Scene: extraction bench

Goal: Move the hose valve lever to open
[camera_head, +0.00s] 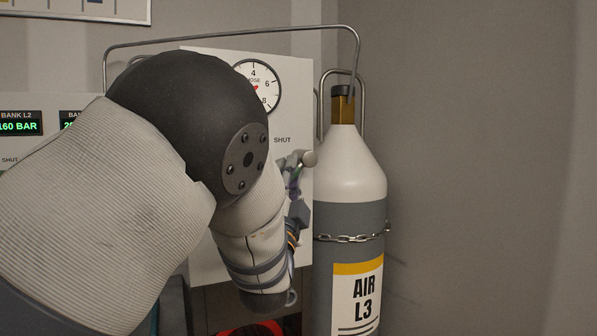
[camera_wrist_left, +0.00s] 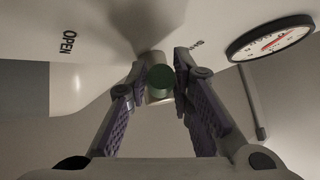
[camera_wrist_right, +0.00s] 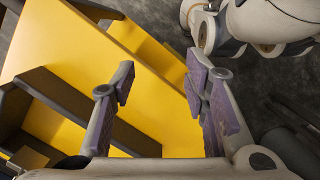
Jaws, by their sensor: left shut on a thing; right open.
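The hose valve lever (camera_wrist_left: 160,78) shows in the left wrist view as a stub with a round green end, standing out from the pale panel (camera_wrist_left: 110,22). My left gripper (camera_wrist_left: 162,82) is shut on it, one finger on each side. The panel's OPEN label (camera_wrist_left: 67,43) is left of the lever, and a partly hidden label is just right of it. In the head view my left gripper (camera_head: 297,162) is at the panel's right edge, below the SHUT label (camera_head: 282,140); my arm hides much of the panel. My right gripper (camera_wrist_right: 160,90) is open and empty.
The hose gauge (camera_head: 257,86) is above the gripper. A grey and white AIR L3 cylinder (camera_head: 350,180) with a chain (camera_head: 350,238) stands close on the right. A metal pipe (camera_head: 230,36) arches overhead. Yellow shelving (camera_wrist_right: 85,45) lies beyond my right gripper.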

